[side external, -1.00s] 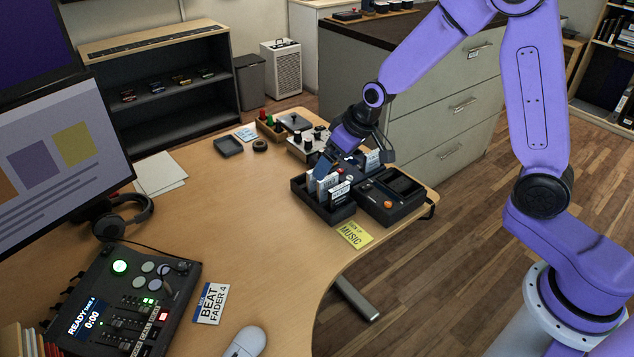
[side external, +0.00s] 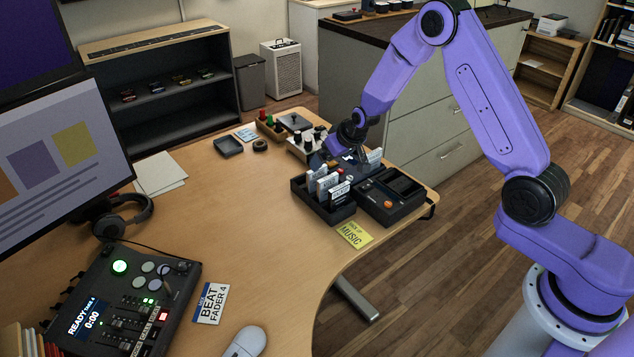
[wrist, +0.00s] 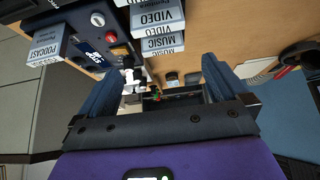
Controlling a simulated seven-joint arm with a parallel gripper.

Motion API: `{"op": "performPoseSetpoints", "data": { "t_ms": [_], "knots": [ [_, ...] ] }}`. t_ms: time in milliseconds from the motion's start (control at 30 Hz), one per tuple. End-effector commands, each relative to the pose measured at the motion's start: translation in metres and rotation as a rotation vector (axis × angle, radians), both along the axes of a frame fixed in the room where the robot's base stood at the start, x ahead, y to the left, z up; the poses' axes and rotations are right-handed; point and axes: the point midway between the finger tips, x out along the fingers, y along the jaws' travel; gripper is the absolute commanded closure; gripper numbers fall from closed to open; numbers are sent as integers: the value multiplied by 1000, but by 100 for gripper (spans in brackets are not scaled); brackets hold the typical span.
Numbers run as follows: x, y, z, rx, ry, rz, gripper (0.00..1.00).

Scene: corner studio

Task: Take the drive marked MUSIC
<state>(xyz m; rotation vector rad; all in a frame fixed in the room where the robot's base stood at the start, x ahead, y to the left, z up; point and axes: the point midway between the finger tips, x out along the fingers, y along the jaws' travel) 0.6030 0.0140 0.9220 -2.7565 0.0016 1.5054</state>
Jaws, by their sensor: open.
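My gripper (side external: 343,150) is open and empty, just behind the drives in the side view. In the wrist view its two dark blue fingers (wrist: 163,68) stand apart. A drive with a white label reading MUSIC (wrist: 161,43) is at the upper middle of the wrist view, beyond the fingertips and not between them. Drives labelled VIDEO (wrist: 157,21) stand behind it. A PODCAST drive (wrist: 46,46) is at the left. In the side view the upright drives stand in a black tray (side external: 318,208); their labels are too small to read for sure.
A black device (side external: 388,205) with an orange button sits right of the tray. A yellow card (side external: 354,234) reading MUSIC lies in front. A white knobbed box (side external: 303,148) is close behind the gripper. The desk left of the tray is clear.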

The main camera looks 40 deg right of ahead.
Motion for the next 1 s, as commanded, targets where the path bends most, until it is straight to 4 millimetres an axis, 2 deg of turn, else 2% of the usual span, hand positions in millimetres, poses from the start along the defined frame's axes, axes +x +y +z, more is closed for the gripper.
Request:
{"op": "performPoseSetpoints", "data": {
  "t_ms": [300, 667, 1000],
  "knots": [
    [25, 0, -41, 0, 2, 1, 0],
    [38, 1, -59, 0, 0, 1, 0],
    [57, 3, -94, 0, 1, 1, 0]
  ]
}}
